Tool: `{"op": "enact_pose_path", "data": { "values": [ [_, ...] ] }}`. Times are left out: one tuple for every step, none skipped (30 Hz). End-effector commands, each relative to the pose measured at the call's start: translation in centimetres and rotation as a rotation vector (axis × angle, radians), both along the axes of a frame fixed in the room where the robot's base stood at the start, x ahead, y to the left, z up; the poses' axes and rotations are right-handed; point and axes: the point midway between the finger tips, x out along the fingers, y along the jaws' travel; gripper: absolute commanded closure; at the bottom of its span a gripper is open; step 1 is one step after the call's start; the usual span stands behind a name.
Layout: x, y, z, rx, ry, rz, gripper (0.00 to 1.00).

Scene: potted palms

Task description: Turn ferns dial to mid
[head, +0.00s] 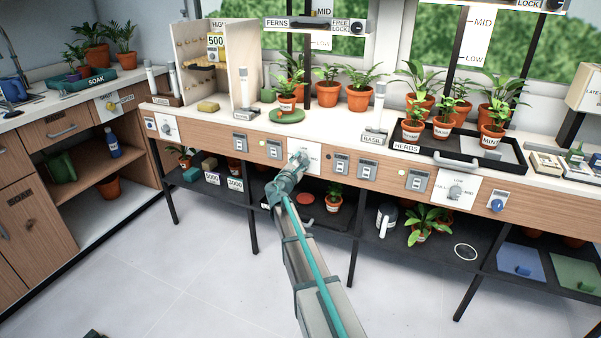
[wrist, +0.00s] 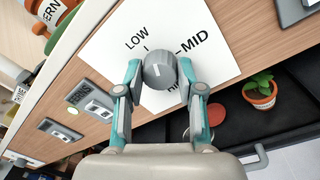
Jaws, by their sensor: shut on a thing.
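The ferns dial (wrist: 159,68) is a round grey knob on a white plate (wrist: 110,50), marked LOW at its upper left and MID at its upper right in the wrist view. A third label below right is mostly hidden. A short pale line shows on the knob's face; I cannot tell for sure which label it points to. My gripper (wrist: 160,80) is shut on the knob, one finger on each side. In the head view my gripper (head: 299,162) covers the dial against its white plate (head: 315,153) on the bench front.
A FERNS sign (head: 277,23) hangs above this part of the bench. Switch panels (head: 274,149) sit on either side of the dial. Another dial (head: 455,192) is further right. A dark lower shelf (head: 345,225) with potted plants lies below; the floor is clear.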

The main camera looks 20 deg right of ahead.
Motion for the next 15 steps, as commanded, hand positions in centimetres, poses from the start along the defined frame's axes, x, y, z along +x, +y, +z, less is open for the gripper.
{"op": "enact_pose_path", "data": {
  "values": [
    [-0.07,0.01,-0.95,0.030,-0.034,0.000,0.97],
    [-0.07,0.01,-0.92,0.050,-0.056,0.000,0.97],
    [-0.07,0.01,-0.90,0.075,-0.085,0.000,0.97],
    [-0.07,0.02,-0.93,0.094,-0.104,0.000,0.97],
    [-0.07,0.01,-0.96,0.114,-0.126,0.000,0.97],
    [-0.06,0.01,-0.95,0.140,-0.154,0.000,0.97],
    [-0.06,0.01,-0.92,0.158,-0.175,0.000,0.97],
    [-0.06,0.01,-0.94,0.178,-0.197,0.001,0.97],
    [-0.05,0.01,-0.99,0.204,-0.224,0.000,0.97],
    [-0.05,0.02,-0.98,0.223,-0.245,0.001,0.97],
    [-0.05,0.02,-0.95,0.242,-0.267,0.001,0.97],
    [-0.05,0.02,-0.96,0.268,-0.295,0.001,0.97],
    [-0.03,0.02,-1.00,0.287,-0.316,0.001,0.97],
    [-0.04,0.02,-1.01,0.307,-0.337,0.001,0.97],
    [-0.03,0.02,-0.97,0.332,-0.366,0.001,0.97]
  ]
}}
